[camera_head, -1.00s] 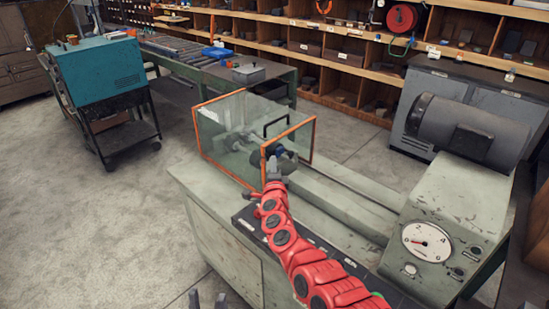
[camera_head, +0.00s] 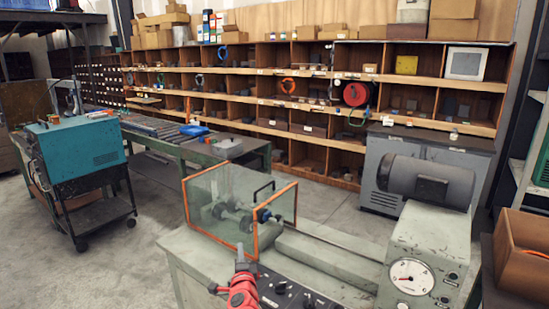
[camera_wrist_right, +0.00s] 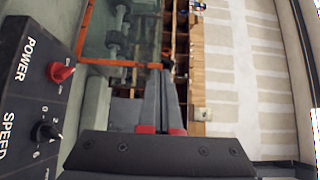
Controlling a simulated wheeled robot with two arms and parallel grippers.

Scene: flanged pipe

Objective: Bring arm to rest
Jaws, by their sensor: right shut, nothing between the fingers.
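My right arm (camera_head: 242,290), red, comes up from the bottom of the head view. In the right wrist view the two grey fingers (camera_wrist_right: 160,103) lie together, shut. I cannot tell from the head view how far the gripper is from the guard. My left gripper is not in view.
An orange-edged clear guard (camera_head: 185,206) stands on the grey-green machine, with a metal flanged piece (camera_head: 232,212) inside. A panel with red (camera_wrist_right: 60,72) and black (camera_wrist_right: 46,132) knobs lies beside the gripper. A gauge (camera_head: 412,276) is at right.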

